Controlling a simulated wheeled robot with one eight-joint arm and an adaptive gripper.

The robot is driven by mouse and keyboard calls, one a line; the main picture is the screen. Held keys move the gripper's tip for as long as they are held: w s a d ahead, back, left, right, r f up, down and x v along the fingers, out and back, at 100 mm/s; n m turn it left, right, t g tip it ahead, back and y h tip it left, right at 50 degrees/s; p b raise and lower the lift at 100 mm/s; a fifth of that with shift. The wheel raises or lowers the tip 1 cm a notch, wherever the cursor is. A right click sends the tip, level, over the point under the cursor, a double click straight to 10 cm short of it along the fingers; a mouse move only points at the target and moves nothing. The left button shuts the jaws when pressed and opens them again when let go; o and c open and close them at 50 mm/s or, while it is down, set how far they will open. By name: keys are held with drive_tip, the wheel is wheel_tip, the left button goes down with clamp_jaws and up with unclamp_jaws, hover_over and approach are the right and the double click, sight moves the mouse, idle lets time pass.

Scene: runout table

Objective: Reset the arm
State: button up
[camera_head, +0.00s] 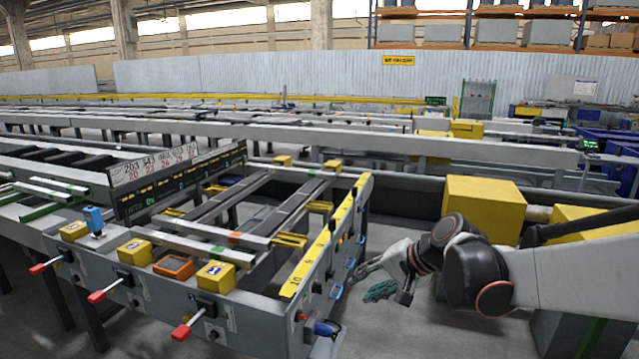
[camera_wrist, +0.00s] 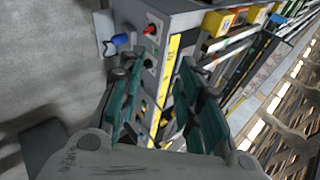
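My arm (camera_head: 475,265) reaches in from the right of the head view. My gripper (camera_head: 372,280) hangs beside the right end of the runout table, apart from it as far as I can see. In the wrist view, the two green fingers of my gripper (camera_wrist: 160,105) stand wide apart with nothing between them. The grey end of the runout table (camera_wrist: 185,20), with a yellow strip, a red button and a blue plug, shows beyond the fingers.
The runout table (camera_head: 270,312) has red-handled levers (camera_head: 105,293), yellow boxes (camera_head: 215,275) and an orange-framed box (camera_head: 173,267) along its front. A large yellow box (camera_head: 483,208) stands behind my arm. Bare floor (camera_head: 400,335) lies below my gripper.

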drive_tip(key=s+d+n+h, duration=0.3)
drive_tip(key=s+d, duration=0.1)
drive_tip(key=s, duration=0.8)
drive_tip(key=s+d+n+t+h, duration=0.1)
drive_tip(key=s+d+n+h, duration=0.2)
drive_tip(key=s, duration=1)
drive_tip(key=shift+d+r+h, duration=0.3)
drive_tip(key=shift+d+r, duration=0.05)
drive_tip(key=shift+d, duration=0.7)
